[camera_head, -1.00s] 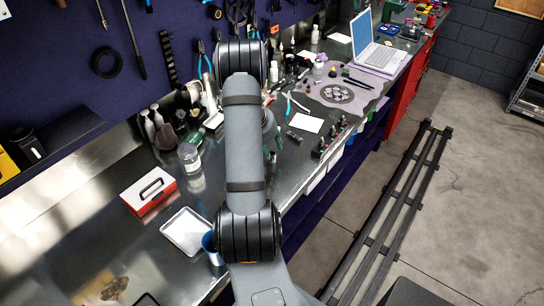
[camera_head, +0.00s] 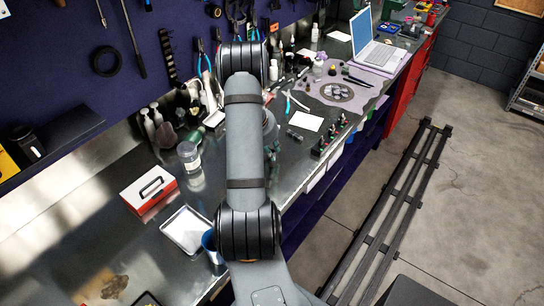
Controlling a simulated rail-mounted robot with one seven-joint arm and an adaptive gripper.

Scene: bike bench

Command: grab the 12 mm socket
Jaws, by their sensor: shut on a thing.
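My arm runs up the middle of the head view. Just right of it, below the rounded grey wrist part, a small dark, greenish-tinted piece of my gripper (camera_head: 271,156) shows over the metal bench (camera_head: 222,172). The rest of the gripper is hidden behind the arm. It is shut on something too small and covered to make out. A row of small dark pieces with coloured marks (camera_head: 327,142) stands near the bench's front edge, right of the gripper. They look like sockets, but no size can be read.
A white card (camera_head: 306,121) and pliers (camera_head: 293,102) lie beyond the gripper. A purple mat (camera_head: 372,93) and laptop (camera_head: 377,49) are farther back. A glass jar (camera_head: 188,155), red-and-white box (camera_head: 148,188), tray (camera_head: 186,230) and blue cup (camera_head: 209,243) stand left of the arm.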

